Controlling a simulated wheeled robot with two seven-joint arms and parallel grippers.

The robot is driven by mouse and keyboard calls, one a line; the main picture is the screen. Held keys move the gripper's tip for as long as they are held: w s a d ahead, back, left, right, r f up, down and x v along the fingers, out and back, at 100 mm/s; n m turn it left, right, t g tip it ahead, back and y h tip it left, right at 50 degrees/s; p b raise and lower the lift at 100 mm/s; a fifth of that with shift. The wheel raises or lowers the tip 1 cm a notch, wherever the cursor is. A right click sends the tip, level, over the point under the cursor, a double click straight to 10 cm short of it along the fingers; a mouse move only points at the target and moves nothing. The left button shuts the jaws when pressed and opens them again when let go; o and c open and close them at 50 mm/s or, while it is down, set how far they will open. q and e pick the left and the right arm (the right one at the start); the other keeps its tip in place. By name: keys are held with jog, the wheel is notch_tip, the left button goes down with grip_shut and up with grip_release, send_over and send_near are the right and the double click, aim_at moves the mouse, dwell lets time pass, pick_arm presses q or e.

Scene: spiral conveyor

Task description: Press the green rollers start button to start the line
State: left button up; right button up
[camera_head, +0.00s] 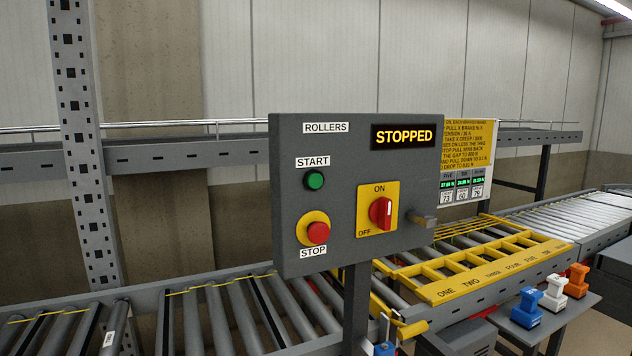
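The green start button (314,180) is a round button on the upper left of a grey control box (345,235), under a "START" label. The box carries a "ROLLERS" label and a display (403,136) that reads "STOPPED". A red stop button (317,232) on a yellow ring sits below the green one. A red rotary switch (381,211) on a yellow plate is to the right, between "ON" and "OFF", its handle standing upright. Neither of my grippers is in view.
A roller conveyor (205,318) runs behind the box's post (356,300). A yellow numbered frame (480,268) lies over the rollers to the right. Blue, white and orange devices stand on a small table (545,325) at the lower right. The space in front of the box's face is clear.

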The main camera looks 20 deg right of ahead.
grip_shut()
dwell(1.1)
